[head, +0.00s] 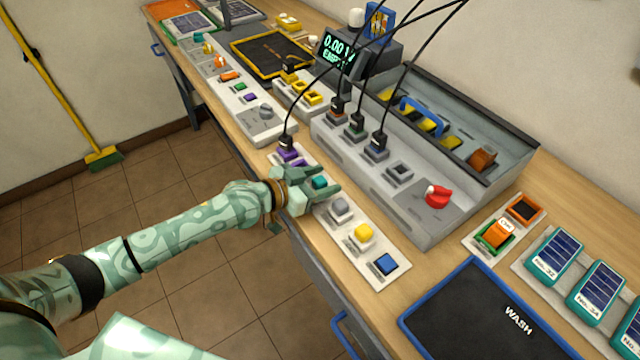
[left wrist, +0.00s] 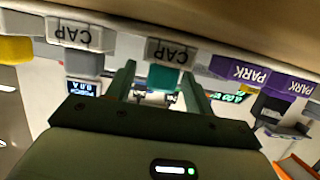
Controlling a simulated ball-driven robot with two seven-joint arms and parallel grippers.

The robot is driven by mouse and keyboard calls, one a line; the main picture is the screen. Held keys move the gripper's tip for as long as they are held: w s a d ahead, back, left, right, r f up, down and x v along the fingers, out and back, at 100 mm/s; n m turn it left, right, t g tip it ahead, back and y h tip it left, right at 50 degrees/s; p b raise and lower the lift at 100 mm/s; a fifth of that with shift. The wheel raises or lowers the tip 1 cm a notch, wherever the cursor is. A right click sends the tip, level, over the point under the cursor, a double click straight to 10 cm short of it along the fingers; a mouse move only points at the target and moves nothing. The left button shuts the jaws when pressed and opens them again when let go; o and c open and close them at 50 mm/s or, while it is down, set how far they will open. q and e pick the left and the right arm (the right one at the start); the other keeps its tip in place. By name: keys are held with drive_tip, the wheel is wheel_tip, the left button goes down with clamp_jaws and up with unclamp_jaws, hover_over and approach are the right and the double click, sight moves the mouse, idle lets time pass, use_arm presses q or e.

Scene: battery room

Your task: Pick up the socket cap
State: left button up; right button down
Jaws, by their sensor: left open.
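A strip (head: 373,268) along the bench's front edge carries a row of coloured caps: a teal cap (head: 320,183), a grey cap (head: 341,208), a yellow cap (head: 363,232) and a blue one (head: 386,264). My left gripper (head: 322,180) is open, its fingers around the teal cap. In the left wrist view, the teal cap (left wrist: 163,77) sits between the open fingers (left wrist: 162,90), under an upside-down CAP label (left wrist: 170,52). Whether the fingers touch it I cannot tell. A second CAP label (left wrist: 82,35) marks the grey cap. My right gripper is out of view.
Purple PARK pieces (head: 290,155) with a black plug and cable stand just beyond the gripper. A grey socket box (head: 420,205) with a red knob (head: 437,196) stands behind the strip. A WASH mat (head: 480,325) lies at the right.

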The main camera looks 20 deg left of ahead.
use_arm(q)
drive_tip(key=shift+x, duration=0.85)
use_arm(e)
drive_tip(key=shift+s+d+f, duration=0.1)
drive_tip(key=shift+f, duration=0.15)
use_arm(q)
drive_tip(key=c, duration=1)
drive_tip(key=shift+c, duration=0.2)
